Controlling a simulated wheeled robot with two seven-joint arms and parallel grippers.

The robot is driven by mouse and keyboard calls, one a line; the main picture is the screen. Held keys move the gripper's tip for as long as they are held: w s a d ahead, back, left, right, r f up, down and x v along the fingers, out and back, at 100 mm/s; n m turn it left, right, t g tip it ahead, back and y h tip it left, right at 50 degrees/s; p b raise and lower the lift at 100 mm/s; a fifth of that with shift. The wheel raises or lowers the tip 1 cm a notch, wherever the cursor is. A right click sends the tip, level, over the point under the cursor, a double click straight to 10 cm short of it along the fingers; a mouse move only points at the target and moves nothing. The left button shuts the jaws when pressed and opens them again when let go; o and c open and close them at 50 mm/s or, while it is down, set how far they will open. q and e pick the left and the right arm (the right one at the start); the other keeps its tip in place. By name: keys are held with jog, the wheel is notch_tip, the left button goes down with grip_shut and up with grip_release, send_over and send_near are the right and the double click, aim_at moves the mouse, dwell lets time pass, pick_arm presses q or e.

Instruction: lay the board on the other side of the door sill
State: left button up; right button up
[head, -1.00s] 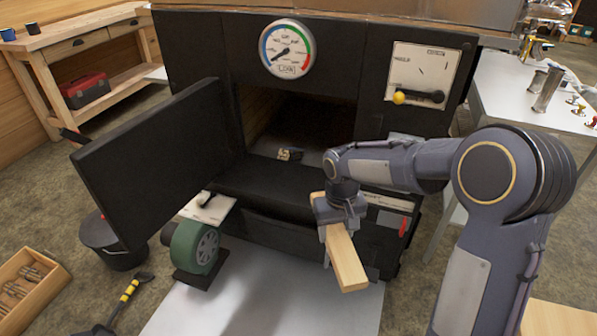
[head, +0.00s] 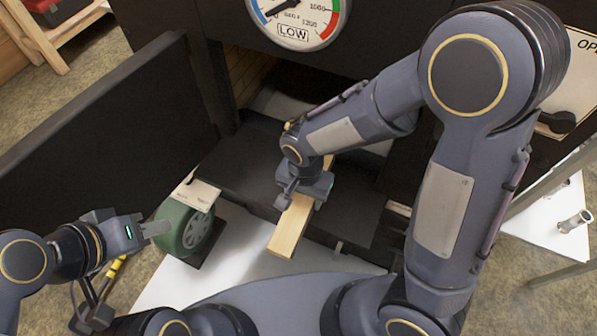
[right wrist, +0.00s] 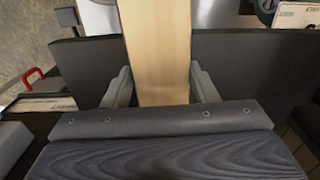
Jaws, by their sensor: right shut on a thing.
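The board (head: 288,232) is a pale wooden plank. My right gripper (head: 303,188) is shut on it, with a finger on each side of the board (right wrist: 157,45) in the right wrist view. The door sill (head: 245,165) is the black ledge below the firebox opening. The board lies across the sill's line of sight, its near end sticking out past the front edge; I cannot tell whether it touches. My arm hides part of its far end. My left gripper (head: 156,228) is at the lower left, beside the green blower, with its finger opening unclear.
The black firebox door (head: 95,150) stands open at the left. The green blower (head: 183,228) sits below the sill's left part. A gauge (head: 295,20) is above the opening. A white table (head: 560,215) stands at the right.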

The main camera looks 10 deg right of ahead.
jog(key=shift+s+a+f, duration=0.15)
jog(key=shift+a+f, duration=0.05)
jog(key=shift+f, duration=0.15)
jog(key=w+d+f+b, duration=0.1)
jog(key=w, duration=0.1)
jog(key=w+d+f+b, duration=0.1)
jog(key=w+d+f, duration=0.1)
jog(key=w, duration=0.1)
jog(key=w+d+f+b, duration=0.1)
jog(key=w+d+f, duration=0.1)
jog(key=w, duration=0.1)
jog(key=shift+d+f, duration=0.1)
jog(key=shift+d, duration=0.1)
jog(key=o, duration=1.2)
jog(key=shift+o, duration=0.2)
notch_tip(320, 180, up, 7)
jog(key=shift+r+p, duration=0.1)
jog(key=shift+p, duration=0.75)
jog(key=shift+r, duration=0.4)
